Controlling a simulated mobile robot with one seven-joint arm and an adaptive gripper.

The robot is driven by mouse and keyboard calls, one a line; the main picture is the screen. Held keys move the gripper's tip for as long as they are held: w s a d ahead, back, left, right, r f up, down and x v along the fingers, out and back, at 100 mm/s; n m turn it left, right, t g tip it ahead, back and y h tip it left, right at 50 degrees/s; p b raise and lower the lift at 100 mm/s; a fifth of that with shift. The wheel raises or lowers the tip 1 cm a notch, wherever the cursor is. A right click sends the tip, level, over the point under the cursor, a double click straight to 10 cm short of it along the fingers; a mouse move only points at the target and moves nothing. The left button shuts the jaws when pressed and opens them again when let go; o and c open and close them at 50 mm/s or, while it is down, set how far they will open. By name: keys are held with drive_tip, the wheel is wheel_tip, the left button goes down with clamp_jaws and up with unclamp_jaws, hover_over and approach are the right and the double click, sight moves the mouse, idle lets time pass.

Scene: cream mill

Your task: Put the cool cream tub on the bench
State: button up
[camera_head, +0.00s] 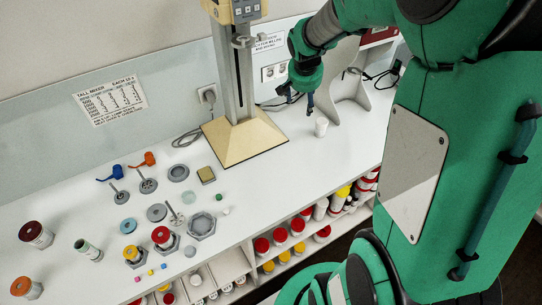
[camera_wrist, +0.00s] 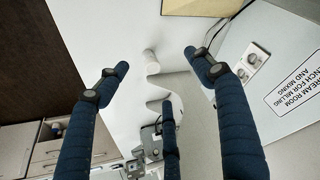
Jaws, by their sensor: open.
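Nothing is held between the fingers.
The mixer stand (camera_head: 243,137) with its tan base rises left of my gripper. Loose lids, mixing parts and several jars crowd the bench's left. Red- and yellow-lidded tubs (camera_head: 297,226) fill the shelf under the front edge.

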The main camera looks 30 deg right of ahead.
drive_tip(key=s+a+r+n, duration=0.2)
drive_tip(key=s+a+r, duration=0.3)
drive_tip(key=a, duration=0.4)
drive_tip(key=s+a+r+n+t+y, duration=0.1)
drive_tip(key=s+a+r+n, duration=0.2)
drive_tip(key=s+a, duration=0.7)
drive_tip(key=s+a+r+n+t+y, duration=0.1)
drive_tip(key=s+a+r+n+y, duration=0.1)
drive_tip(key=s+a+r, duration=0.3)
drive_tip(key=s+a+n, duration=0.1)
drive_tip(key=s+a, duration=0.3)
drive_tip(key=s, duration=0.2)
drive_tip(key=shift+a+n, duration=0.35)
drive_tip(key=shift+n, duration=0.05)
drive_tip(key=shift+s+f, duration=0.1)
wheel_tip(320, 180, down, 4)
drive_tip(key=b, duration=0.4)
